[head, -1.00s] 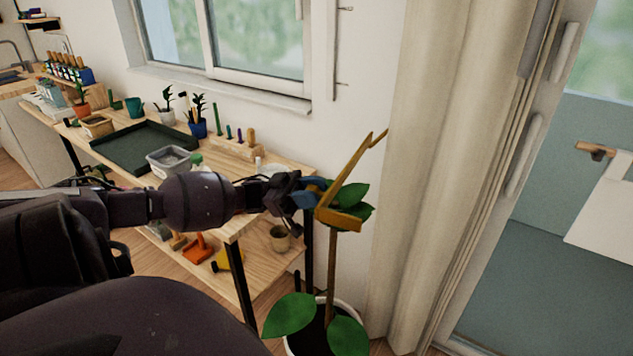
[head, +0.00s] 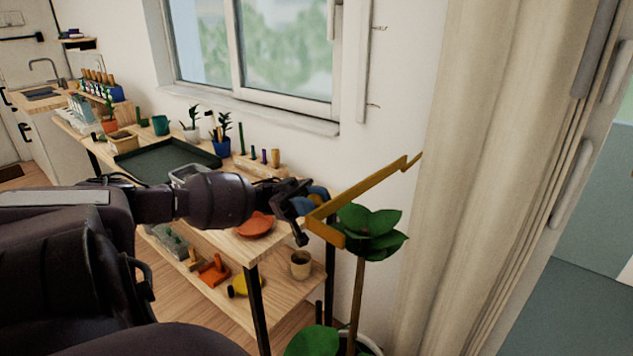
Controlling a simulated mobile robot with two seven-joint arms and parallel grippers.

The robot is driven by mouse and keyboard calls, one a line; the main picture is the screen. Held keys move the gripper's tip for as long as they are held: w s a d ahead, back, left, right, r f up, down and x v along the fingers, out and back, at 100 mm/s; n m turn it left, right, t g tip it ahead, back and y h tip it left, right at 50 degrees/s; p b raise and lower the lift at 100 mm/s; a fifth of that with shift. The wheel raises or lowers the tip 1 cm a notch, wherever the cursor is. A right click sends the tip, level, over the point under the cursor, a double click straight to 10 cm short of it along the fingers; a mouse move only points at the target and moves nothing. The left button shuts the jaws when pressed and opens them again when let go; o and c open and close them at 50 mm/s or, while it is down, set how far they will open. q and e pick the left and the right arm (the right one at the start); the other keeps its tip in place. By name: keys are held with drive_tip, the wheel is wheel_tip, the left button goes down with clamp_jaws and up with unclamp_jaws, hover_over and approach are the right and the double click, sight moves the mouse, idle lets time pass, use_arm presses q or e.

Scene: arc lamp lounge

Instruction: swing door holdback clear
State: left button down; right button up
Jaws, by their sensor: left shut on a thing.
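A long ochre-yellow bar with a bent near end, which I take to be the holdback (head: 368,188), reaches from my left gripper up and right to the curtain's edge. Whether its far end is fixed to the wall or only overlaps the curtain, I cannot tell. My left gripper (head: 308,205) is shut on the near end, beside a blue part (head: 318,194). The bar's near end passes just left of and in front of the plant's upper leaves (head: 372,232); touching or apart is unclear. My right gripper is out of view.
The wooden shelf table (head: 215,250) stands left, with a dark tray (head: 165,160), small pots and an orange dish (head: 257,225). The beige curtain (head: 470,180) hangs right, beside the door frame (head: 573,180). The plant's pot (head: 370,345) stands on the floor below.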

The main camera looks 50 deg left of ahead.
use_arm(q)
drive_tip(key=shift+a+r, duration=0.15)
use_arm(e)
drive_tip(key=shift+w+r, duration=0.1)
use_arm(q)
drive_tip(key=c, duration=1.2)
unclamp_jaws()
drive_tip(key=shift+o, duration=1.3)
drive_tip(key=shift+a, duration=0.1)
drive_tip(key=shift+o, duration=0.8)
drive_tip(key=b+v, duration=0.2)
drive_tip(key=v, duration=0.8)
drive_tip(key=shift+a+f, duration=0.3)
drive_tip(key=shift+a, duration=0.05)
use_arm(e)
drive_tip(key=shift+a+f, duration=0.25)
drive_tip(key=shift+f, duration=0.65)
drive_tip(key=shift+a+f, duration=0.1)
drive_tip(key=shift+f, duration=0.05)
